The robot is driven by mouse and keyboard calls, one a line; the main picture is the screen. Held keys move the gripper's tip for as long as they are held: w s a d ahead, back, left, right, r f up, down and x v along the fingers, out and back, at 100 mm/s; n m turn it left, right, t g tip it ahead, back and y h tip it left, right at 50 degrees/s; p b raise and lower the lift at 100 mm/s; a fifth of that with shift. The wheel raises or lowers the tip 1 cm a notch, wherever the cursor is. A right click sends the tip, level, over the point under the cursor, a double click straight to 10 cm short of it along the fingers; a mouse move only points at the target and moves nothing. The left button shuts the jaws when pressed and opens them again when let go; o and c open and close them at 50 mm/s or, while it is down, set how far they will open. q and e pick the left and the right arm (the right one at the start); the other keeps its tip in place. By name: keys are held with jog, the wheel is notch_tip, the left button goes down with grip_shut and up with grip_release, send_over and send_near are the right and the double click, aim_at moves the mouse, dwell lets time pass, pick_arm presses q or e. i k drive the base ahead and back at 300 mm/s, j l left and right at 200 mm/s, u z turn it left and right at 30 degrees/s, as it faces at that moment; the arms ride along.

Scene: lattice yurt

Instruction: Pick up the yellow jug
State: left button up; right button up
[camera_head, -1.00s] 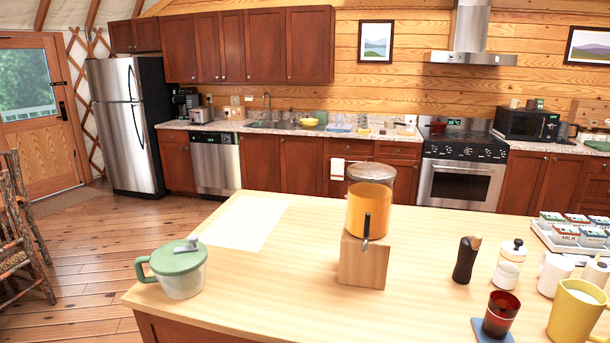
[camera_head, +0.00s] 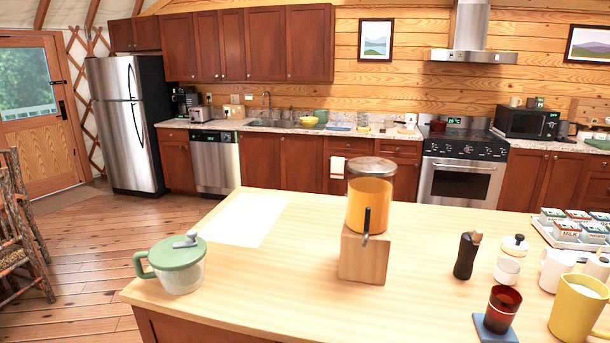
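A yellow jug (camera_head: 579,309) with a handle stands upright at the right front of the wooden island. Its right side is cut by the picture edge, and something whitish shows in its open top. Neither of my grippers shows in the head view.
A juice dispenser (camera_head: 369,205) stands mid-island.

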aim_at(581, 300)
jog(key=z, duration=1.6)
jog(key=i+l, duration=0.1)
jog(key=i+l+u, duration=0.1)
jog(key=l, duration=0.2)
